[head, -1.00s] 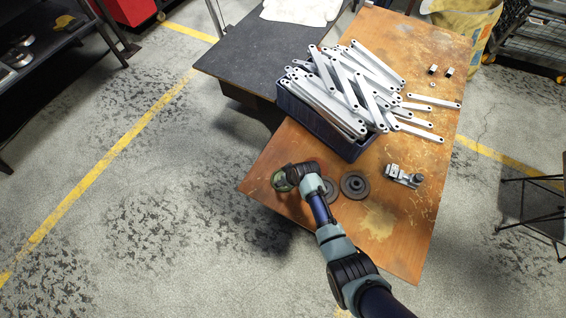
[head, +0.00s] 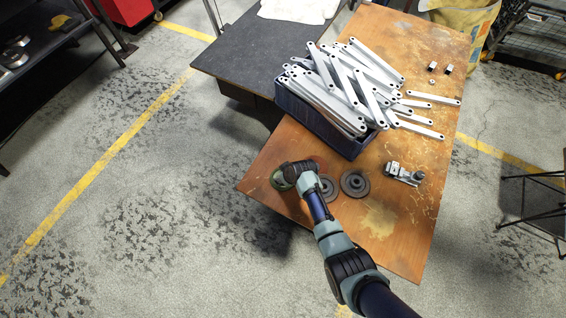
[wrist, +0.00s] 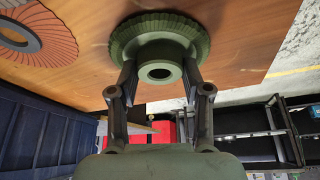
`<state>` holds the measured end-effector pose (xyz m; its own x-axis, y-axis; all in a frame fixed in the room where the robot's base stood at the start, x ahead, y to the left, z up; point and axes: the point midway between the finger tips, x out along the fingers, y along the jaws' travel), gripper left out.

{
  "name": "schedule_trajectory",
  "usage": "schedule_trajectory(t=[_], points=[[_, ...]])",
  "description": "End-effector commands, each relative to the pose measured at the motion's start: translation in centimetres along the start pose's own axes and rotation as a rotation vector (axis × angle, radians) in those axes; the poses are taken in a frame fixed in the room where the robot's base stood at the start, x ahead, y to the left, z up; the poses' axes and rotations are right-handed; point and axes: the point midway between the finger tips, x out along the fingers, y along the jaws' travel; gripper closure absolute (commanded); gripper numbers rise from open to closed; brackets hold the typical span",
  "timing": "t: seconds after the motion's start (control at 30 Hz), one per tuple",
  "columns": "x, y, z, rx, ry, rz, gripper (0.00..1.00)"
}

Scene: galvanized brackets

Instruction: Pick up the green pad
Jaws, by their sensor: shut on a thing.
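The green pad (head: 279,182) is a round, ridged disc with a raised hub at the near left edge of the wooden table. It shows large in the wrist view (wrist: 160,22), its hub between the fingers. My gripper (wrist: 160,72) is shut on the hub from two sides, and in the head view (head: 290,176) it partly covers the pad. I cannot tell whether the pad touches the table.
A reddish disc (wrist: 38,35) lies close beside the pad. Two dark grey discs (head: 354,184) lie to the right, one partly behind my arm. A blue bin (head: 345,146) heaped with metal brackets (head: 345,85) stands behind. A metal fitting (head: 404,174) sits farther right.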

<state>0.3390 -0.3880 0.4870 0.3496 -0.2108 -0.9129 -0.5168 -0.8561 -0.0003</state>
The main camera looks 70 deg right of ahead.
Motion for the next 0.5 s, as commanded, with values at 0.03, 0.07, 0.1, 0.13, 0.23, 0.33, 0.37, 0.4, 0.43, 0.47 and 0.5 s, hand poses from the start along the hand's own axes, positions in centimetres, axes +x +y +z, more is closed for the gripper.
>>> schedule_trajectory(t=[0.03, 0.07, 0.1, 0.13, 0.23, 0.33, 0.37, 0.4, 0.43, 0.47, 0.5], points=[[-0.3, 0.0, -0.1, 0.000, 0.001, 0.000, 0.88], [-0.5, 0.0, -0.2, 0.000, 0.001, 0.000, 0.88], [-0.9, 0.0, -0.4, 0.000, 0.001, 0.000, 0.88], [-1.2, 0.0, -0.6, 0.000, 0.002, 0.001, 0.88], [-3.0, 0.0, -1.4, -0.001, 0.003, 0.001, 0.88], [-5.7, 0.0, -2.6, -0.001, 0.003, 0.001, 0.88], [-6.6, 0.0, -3.0, -0.001, 0.003, 0.002, 0.88], [-7.9, 0.0, -3.6, -0.001, 0.003, 0.001, 0.88], [-9.0, 0.0, -4.1, -0.001, 0.005, 0.002, 0.88], [-10.0, 0.0, -4.5, -0.001, 0.003, 0.002, 0.88], [-11.2, 0.0, -5.1, 0.000, 0.004, 0.002, 0.88]])
